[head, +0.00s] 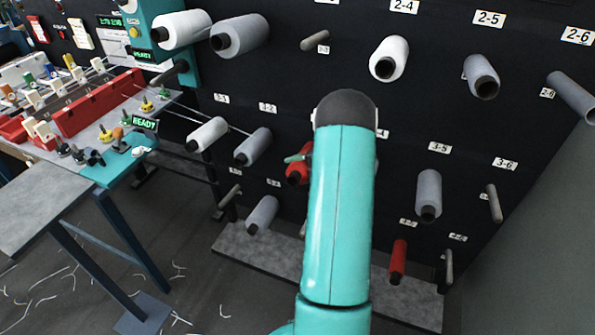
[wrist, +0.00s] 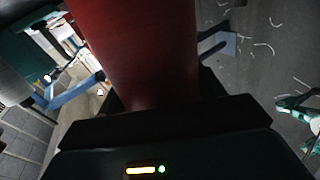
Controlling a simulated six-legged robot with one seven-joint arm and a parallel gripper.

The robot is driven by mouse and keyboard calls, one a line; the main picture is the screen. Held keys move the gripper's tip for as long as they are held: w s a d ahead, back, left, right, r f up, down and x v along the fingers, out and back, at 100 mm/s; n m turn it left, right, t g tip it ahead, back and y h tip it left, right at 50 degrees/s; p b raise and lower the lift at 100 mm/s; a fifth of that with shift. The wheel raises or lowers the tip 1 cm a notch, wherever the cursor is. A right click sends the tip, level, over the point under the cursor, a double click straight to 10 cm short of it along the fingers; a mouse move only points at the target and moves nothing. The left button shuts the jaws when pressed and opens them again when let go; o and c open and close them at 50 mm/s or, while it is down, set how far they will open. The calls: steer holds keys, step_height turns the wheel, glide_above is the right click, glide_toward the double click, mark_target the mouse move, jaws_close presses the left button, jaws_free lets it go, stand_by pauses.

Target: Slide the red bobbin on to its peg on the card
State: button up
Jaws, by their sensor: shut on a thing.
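A red bobbin (head: 298,171) shows at the left edge of my teal arm in the head view, in front of the black peg board (head: 330,75). My arm hides its right part. In the wrist view the red bobbin (wrist: 135,45) fills the upper middle, held by my gripper (wrist: 150,105). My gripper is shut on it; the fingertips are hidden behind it. I cannot tell whether the bobbin touches a peg, as my arm covers that spot. A second red bobbin (head: 398,262) sits low on the board, right of my arm.
Grey and white bobbins fill several pegs, including a white one (head: 389,58) and a grey one (head: 428,194). Bare pegs show at upper middle (head: 315,40) and right (head: 494,203). A bench with a red rack (head: 100,103) stands left. Thread scraps lie on the floor.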

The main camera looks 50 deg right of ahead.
steer(key=shift+d, duration=0.25)
steer(key=o, duration=1.8)
steer(key=shift+c, duration=0.2)
steer(key=v, duration=0.7)
steer(key=shift+s, duration=0.15)
steer(key=shift+d+r, duration=0.1)
